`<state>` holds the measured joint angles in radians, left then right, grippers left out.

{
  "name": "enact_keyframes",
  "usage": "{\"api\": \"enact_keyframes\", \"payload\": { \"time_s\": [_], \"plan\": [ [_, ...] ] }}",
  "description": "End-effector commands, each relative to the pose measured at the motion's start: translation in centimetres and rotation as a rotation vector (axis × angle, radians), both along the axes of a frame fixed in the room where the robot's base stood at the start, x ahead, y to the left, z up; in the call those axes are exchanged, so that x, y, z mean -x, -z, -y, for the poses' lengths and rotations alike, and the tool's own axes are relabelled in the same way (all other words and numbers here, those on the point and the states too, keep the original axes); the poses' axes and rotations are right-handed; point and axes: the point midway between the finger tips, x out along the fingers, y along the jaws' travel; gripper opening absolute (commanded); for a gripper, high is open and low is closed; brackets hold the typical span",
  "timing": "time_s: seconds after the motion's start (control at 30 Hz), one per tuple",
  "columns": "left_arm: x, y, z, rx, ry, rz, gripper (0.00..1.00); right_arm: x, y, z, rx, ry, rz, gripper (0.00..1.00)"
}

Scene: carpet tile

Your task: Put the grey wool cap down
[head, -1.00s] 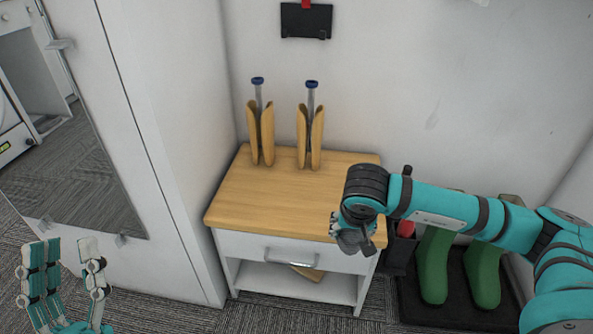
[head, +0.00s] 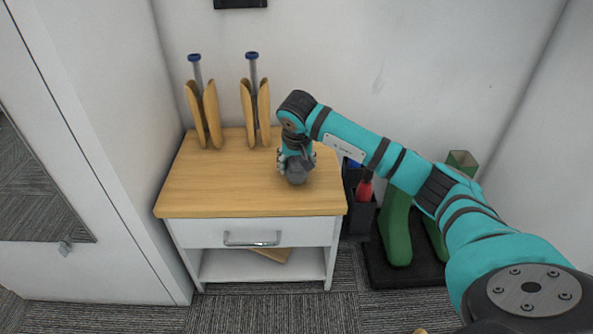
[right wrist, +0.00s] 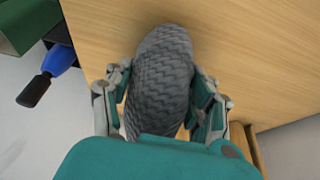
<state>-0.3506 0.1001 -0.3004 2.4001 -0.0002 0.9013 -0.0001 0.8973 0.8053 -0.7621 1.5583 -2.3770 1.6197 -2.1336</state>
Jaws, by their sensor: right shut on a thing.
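The grey wool cap (head: 297,173) is at the wooden top of the small cabinet (head: 230,190), right of its middle. In the right wrist view the knitted cap (right wrist: 160,75) is bunched between the two fingers. My right gripper (head: 296,163) points down and is shut on the cap; it also shows in the right wrist view (right wrist: 160,100). The cap is at or just above the wood; I cannot tell if it touches. My left gripper is not in view.
Two wooden boot trees (head: 205,115) (head: 255,110) stand at the back of the top. Green boots (head: 397,225) stand on a dark tray (head: 378,262) to the right, near a dark holder (head: 359,212). The front left of the top is clear.

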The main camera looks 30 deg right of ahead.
Motion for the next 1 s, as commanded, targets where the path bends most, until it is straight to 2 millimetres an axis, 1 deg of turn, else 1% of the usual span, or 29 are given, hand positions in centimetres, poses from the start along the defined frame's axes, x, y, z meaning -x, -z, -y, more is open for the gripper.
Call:
{"api": "enact_keyframes", "payload": {
  "time_s": [0.03, 0.1, 0.2, 0.43, 0.47, 0.63, 0.9, 1.0],
  "plan": [
    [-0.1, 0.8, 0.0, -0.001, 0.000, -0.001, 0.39, 0.0, 1.4, -0.1, -0.001, 0.000, -0.002, 0.23],
    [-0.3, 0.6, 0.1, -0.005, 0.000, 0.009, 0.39, 0.0, 1.8, 0.0, 0.000, -0.001, -0.001, 0.23],
    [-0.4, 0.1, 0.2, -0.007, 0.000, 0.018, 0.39, 0.0, 1.6, 0.0, 0.001, 0.000, 0.001, 0.23],
    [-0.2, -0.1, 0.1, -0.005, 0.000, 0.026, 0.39, 0.0, 1.8, 0.0, 0.001, 0.000, 0.000, 0.23],
    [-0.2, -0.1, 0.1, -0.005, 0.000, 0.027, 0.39, 0.0, 1.9, 0.0, 0.001, 0.000, 0.000, 0.57],
    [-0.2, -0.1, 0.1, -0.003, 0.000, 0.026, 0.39, 0.0, 1.8, 0.0, 0.001, 0.000, 0.000, 0.79],
    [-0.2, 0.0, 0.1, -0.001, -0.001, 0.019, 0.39, 0.0, 1.7, 0.0, 0.000, 0.000, 0.000, 0.79],
    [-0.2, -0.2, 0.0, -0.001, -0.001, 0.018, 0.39, 0.1, 1.0, -0.1, 0.000, 0.000, 0.002, 0.79]
  ]
}}
